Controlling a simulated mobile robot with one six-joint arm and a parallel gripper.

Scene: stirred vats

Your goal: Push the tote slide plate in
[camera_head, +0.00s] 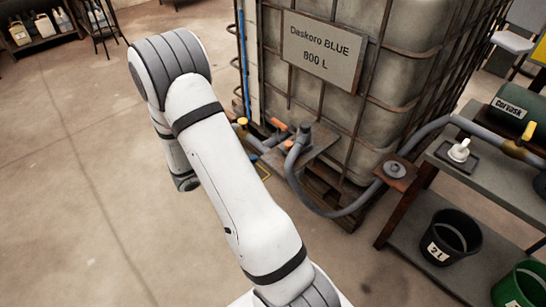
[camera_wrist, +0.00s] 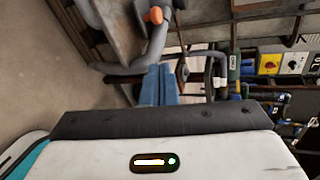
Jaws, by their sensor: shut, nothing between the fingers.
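The tote (camera_head: 335,60) is a pale caged container with a sign reading "Daskoro BLUE 800 L". Low on its near face are outlet fittings with an orange part (camera_head: 278,124) and a grey hose (camera_head: 295,165). I cannot tell for sure which part is the slide plate. In the wrist view, an orange piece (camera_wrist: 154,15) sits by a grey pipe. My gripper (camera_wrist: 158,70) shows there as two blue fingers, shut together and empty, pointing toward that pipe; contact cannot be judged. In the head view my arm largely hides the gripper.
A grey hose runs from the outlet past a round flange (camera_head: 395,169) to a bench (camera_head: 480,175) at right. A dark green drum (camera_head: 515,105) lies there. A black bucket (camera_head: 451,238) and green bucket (camera_head: 520,287) stand below. The floor at left is clear.

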